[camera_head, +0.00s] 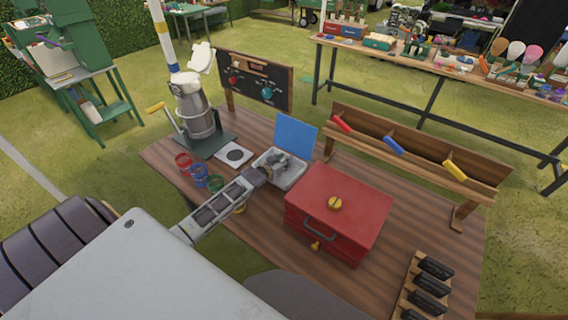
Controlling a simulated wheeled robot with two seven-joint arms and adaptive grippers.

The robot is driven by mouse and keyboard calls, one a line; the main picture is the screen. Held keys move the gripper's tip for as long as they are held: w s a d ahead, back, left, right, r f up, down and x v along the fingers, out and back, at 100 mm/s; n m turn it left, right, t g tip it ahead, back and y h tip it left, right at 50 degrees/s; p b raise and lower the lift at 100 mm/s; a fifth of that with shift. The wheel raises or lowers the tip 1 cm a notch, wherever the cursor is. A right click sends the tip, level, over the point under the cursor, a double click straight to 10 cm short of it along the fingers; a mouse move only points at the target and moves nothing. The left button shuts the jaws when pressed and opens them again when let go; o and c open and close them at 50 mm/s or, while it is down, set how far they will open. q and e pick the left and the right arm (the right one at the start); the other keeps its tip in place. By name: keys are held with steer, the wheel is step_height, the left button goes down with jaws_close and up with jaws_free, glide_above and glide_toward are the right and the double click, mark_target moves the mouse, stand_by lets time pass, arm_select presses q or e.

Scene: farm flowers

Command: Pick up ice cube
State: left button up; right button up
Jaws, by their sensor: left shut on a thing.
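A metal tray (293,180) with a raised blue lid (295,134) stands on the wooden table, left of the red box. My left gripper (277,163) reaches over the tray's left rim with its fingertips down inside it. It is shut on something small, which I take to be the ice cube. The cube itself is too small and too covered by the fingers to make out. My right gripper is not in view.
A red box (350,195) with a yellow knob stands right of the tray. A metal machine with a crank (193,105), small coloured cups (200,172) and a white plate (234,154) stand left. A rack with coloured handles (420,150) is behind.

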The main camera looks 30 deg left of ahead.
arm_select(q)
step_height(320, 180, up, 10)
stand_by(0.9)
steer(key=shift+r, duration=0.1)
